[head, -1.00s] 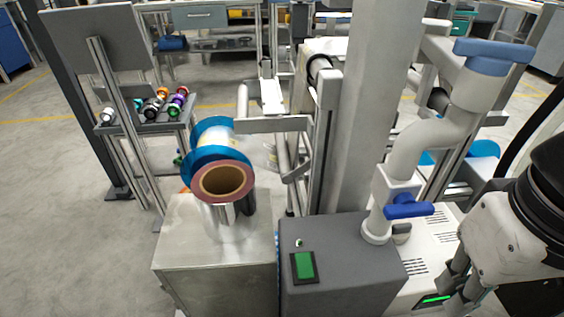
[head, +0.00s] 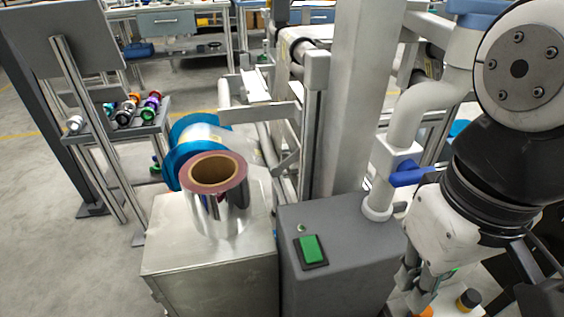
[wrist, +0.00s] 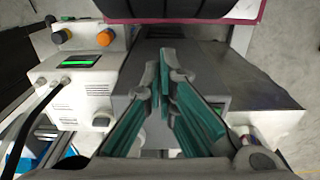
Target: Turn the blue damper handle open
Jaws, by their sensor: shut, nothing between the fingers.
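The blue damper handle (head: 408,174) is on the white vertical pipe (head: 402,125) in the head view and lies roughly sideways, pointing right. My arm hides its right end. My gripper (head: 418,303) hangs lower and to the right of the handle, apart from it in the picture, with its fingers pointing down. In the wrist view my gripper (wrist: 168,62) shows its green-padded fingers close together at the tips with nothing between them. I cannot make out the handle in the wrist view.
A grey box with a green button (head: 312,250) stands left of my gripper. A metal cabinet (head: 210,270) carries a film reel (head: 215,172). A white machine with orange and black knobs (wrist: 85,75) is at left in the wrist view. Open floor lies at far left.

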